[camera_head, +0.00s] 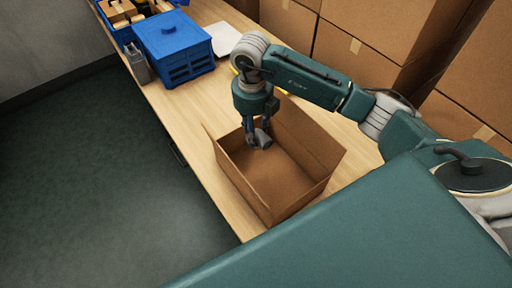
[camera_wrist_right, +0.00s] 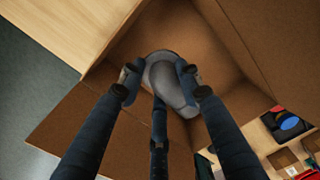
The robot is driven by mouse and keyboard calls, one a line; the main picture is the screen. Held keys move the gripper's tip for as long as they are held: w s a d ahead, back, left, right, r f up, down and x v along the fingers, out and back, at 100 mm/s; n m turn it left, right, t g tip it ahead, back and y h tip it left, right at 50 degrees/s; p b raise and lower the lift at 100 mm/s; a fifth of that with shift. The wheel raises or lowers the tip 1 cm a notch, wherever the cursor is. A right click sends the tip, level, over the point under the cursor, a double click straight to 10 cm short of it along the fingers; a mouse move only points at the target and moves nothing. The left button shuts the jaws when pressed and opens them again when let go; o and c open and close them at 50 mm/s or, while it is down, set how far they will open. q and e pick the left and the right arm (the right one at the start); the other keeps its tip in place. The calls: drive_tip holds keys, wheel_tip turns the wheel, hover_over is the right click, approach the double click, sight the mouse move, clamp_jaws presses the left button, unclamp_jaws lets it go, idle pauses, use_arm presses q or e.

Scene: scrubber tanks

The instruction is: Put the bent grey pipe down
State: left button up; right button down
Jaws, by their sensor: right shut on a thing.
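The bent grey pipe (camera_head: 262,137) is held by my right gripper (camera_head: 257,132) over the open cardboard box (camera_head: 240,179) on the bench. In the right wrist view the pipe (camera_wrist_right: 172,83) sits between the fingers of my right gripper (camera_wrist_right: 160,78), which are shut on it. The pipe is inside the box's outline, near its far left corner. I cannot tell whether it touches the box floor. The visible box floor is otherwise empty. My left gripper is not in view.
A blue lidded crate (camera_head: 174,45) and a blue bin (camera_head: 112,25) with brown blocks stand farther along the wooden bench (camera_head: 193,122). A grey container (camera_head: 138,63) stands at the bench's left edge. Large cardboard boxes (camera_head: 350,50) line the back. Green floor lies left.

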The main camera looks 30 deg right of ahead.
wheel_tip(320, 180, down, 10)
drive_tip(key=shift+f+p, duration=0.1)
drive_tip(key=shift+p, duration=0.55)
drive_tip(key=shift+f, duration=0.2)
drive_tip(key=shift+f, duration=0.2)
drive_tip(key=c, duration=1.2)
unclamp_jaws()
